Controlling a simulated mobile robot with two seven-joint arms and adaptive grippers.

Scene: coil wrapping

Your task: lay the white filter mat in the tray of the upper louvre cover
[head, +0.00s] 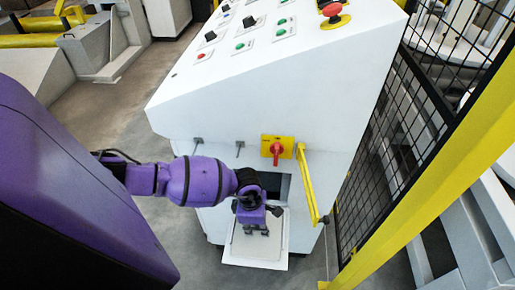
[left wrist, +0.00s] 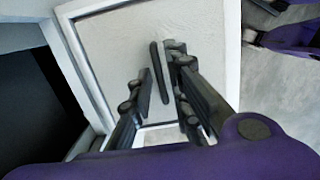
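The upper louvre cover (head: 281,262) hangs folded out from the front of the white cabinet, its white rim forming a shallow tray. The rim also shows in the left wrist view (left wrist: 85,62). A pale grey-white sheet, which looks like the filter mat (head: 246,249), lies flat inside the rim; it also shows in the left wrist view (left wrist: 118,45). My left gripper (head: 257,231) is over the tray, pointing down. In the left wrist view its fingers (left wrist: 160,68) stand apart with no mat visible between them. Whether the tips touch the sheet cannot be told. My right gripper is not in view.
The white cabinet (head: 270,95) has a sloped button panel, a yellow-red switch (head: 277,149) and a yellow handle (head: 307,185) above the cover. A dark opening (left wrist: 45,100) is beside the tray. A black mesh fence (head: 395,140) with a yellow post stands right.

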